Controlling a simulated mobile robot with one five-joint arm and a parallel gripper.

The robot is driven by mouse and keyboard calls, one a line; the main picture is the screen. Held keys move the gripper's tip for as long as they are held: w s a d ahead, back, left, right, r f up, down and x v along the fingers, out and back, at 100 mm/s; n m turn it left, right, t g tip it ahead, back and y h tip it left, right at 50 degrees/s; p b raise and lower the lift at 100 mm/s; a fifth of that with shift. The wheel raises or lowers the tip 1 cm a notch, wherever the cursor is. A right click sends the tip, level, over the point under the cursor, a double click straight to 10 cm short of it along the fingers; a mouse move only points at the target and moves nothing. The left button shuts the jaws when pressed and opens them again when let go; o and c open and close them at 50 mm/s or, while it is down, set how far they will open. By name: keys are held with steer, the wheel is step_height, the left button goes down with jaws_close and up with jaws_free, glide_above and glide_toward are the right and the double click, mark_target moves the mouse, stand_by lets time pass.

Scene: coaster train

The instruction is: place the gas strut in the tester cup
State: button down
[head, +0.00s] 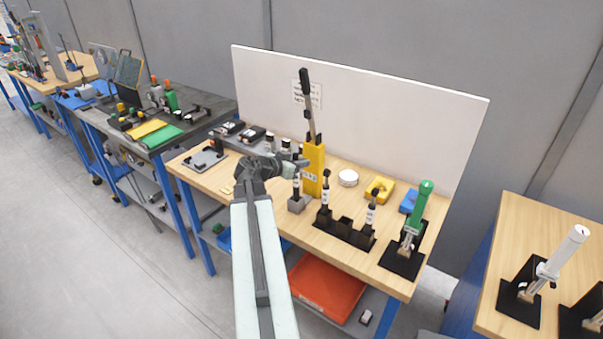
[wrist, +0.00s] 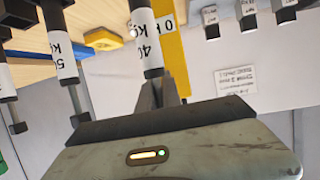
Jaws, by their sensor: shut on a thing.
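My gripper (head: 296,164) is shut on a gas strut (head: 296,186), which hangs upright from the jaws with its white label showing. In the wrist view the fingers (wrist: 165,94) close around this strut's dark rod, and its label (wrist: 145,38) reads 40. The small grey block (head: 296,204), which looks like the tester cup, sits directly below the strut in front of the yellow tester (head: 314,172). The strut's lower end meets or overlaps the block's top in the head view. I cannot tell whether it is inside. The cup's opening is hidden.
A black rack (head: 342,232) with two more struts stands right of the cup. A strut labelled 50 (wrist: 64,48) shows in the wrist view. A green cylinder on a black stand (head: 408,250) is at the bench's right end. A white back panel (head: 400,125) rises behind.

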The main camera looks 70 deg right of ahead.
steer(key=shift+f, duration=0.85)
steer(key=c, duration=1.5)
jaws_free()
steer(key=shift+r, duration=0.1)
steer(key=shift+r, duration=0.1)
